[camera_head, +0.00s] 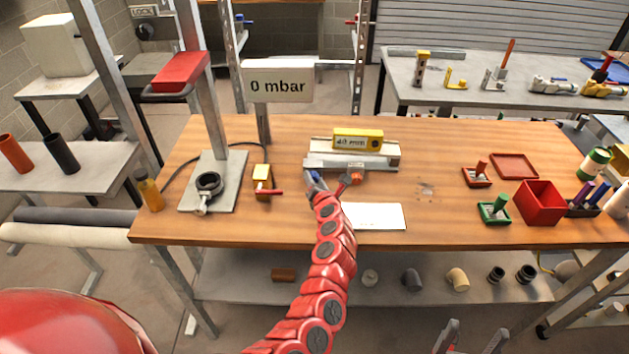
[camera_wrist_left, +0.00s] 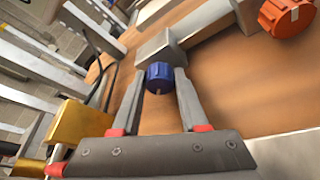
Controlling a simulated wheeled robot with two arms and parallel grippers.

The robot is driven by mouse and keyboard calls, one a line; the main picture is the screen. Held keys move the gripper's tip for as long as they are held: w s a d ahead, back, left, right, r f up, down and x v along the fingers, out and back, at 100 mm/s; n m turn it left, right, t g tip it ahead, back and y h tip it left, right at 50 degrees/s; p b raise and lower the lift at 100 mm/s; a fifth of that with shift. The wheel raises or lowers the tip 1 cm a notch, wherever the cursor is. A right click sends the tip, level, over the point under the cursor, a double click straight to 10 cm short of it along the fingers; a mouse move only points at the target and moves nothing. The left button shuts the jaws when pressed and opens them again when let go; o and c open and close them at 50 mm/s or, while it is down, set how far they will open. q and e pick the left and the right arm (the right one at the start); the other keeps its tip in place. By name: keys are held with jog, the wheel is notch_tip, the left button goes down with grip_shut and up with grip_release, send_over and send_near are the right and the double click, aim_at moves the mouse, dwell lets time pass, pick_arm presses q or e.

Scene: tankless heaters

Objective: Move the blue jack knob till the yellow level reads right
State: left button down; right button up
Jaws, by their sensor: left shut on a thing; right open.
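The blue jack knob (camera_head: 314,176) is at the left front of a grey metal rig (camera_head: 391,163) on the wooden bench. My left gripper (camera_head: 325,184) reaches it from the front and is shut on it. In the left wrist view, the blue knob (camera_wrist_left: 159,77) sits between the fingertips of my left gripper (camera_wrist_left: 161,82). An orange knob (camera_head: 356,179) is on the rig to the right; it also shows in the wrist view (camera_wrist_left: 287,16). The yellow level (camera_head: 357,138) lies on top of the rig; its small display is too blurred to read surely. My right gripper (camera_head: 473,340) is open and empty at the bottom edge.
A white sheet (camera_head: 375,216) lies just in front of the rig. A yellow block with a red handle (camera_head: 262,180) and a "0 mbar" sign (camera_head: 278,84) stand to the left. Red trays and a red box (camera_head: 540,203) are at right. The bench between is mostly clear.

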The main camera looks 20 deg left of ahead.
pick_arm(q)
jog(key=shift+c, duration=2.2)
grip_release()
